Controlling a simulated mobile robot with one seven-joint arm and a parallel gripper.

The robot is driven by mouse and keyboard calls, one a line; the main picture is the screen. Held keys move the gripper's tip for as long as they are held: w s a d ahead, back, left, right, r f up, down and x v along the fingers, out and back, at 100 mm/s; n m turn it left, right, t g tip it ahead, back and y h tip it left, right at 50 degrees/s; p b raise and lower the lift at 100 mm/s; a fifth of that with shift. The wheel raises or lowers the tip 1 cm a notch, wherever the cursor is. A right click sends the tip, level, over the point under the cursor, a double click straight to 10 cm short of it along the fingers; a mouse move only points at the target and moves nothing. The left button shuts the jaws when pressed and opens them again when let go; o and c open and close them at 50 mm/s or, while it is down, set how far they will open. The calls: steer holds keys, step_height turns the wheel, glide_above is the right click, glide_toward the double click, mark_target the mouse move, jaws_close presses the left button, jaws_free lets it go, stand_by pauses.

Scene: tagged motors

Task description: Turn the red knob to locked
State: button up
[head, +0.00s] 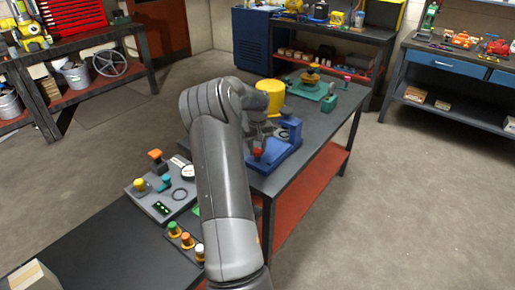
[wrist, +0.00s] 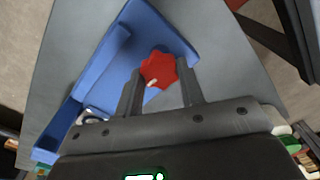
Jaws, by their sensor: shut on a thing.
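The red knob (wrist: 158,68) is a lobed red handle with a small pale mark at its near edge. It stands on a blue base (wrist: 112,70); both also show in the head view, the knob (head: 258,154) low at the base's near left and the base (head: 282,153) on the dark bench. My gripper (wrist: 160,82) is shut on the knob, one finger on each side of it. In the head view my gripper (head: 264,133) is over the blue base, partly hidden by my arm. I cannot read any locked marking.
A yellow cylinder (head: 271,96) stands close behind my gripper. A green device (head: 310,88) sits farther back on the bench. At the left are a grey panel (head: 160,190) with knobs and a gauge, and a button box (head: 185,240). The floor at the right is clear.

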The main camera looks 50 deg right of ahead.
mark_target(258, 150)
steer(key=m, duration=0.4)
steer(key=shift+m, duration=0.3)
steer(key=m, duration=0.9)
steer(key=shift+m, duration=1.8)
steer(key=o, duration=1)
step_height(258, 150, up, 11)
steer(key=shift+f, duration=0.1)
